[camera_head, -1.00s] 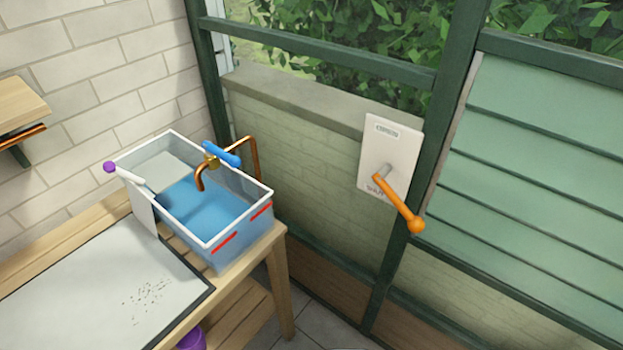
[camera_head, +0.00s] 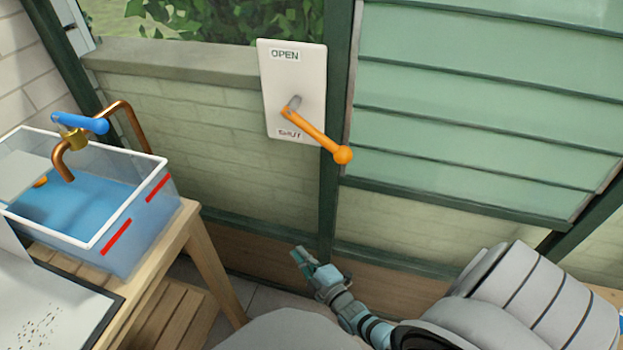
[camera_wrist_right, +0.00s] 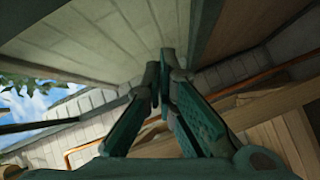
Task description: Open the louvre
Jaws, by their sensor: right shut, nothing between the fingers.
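The louvre (camera_head: 460,110) is a set of pale green slats in a dark green frame at the right of the head view; the slats lie flat and closed together. Left of it a white plate (camera_head: 275,75) carries the words OPEN at the top and SHUT at the bottom. An orange lever (camera_head: 318,135) with a round knob points down and to the right from the plate. My right gripper (camera_head: 297,254) is shut and empty, below the lever and apart from it. Its fingers also show in the right wrist view (camera_wrist_right: 165,75). My left gripper is not in view.
A water-filled clear tank (camera_head: 150,220) with a copper tap (camera_head: 65,155) and blue handle (camera_head: 80,122) stands on a wooden bench (camera_head: 205,265) at the left. A dark-edged mat (camera_head: 75,290) lies on the bench. The space between bench and louvre wall is free.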

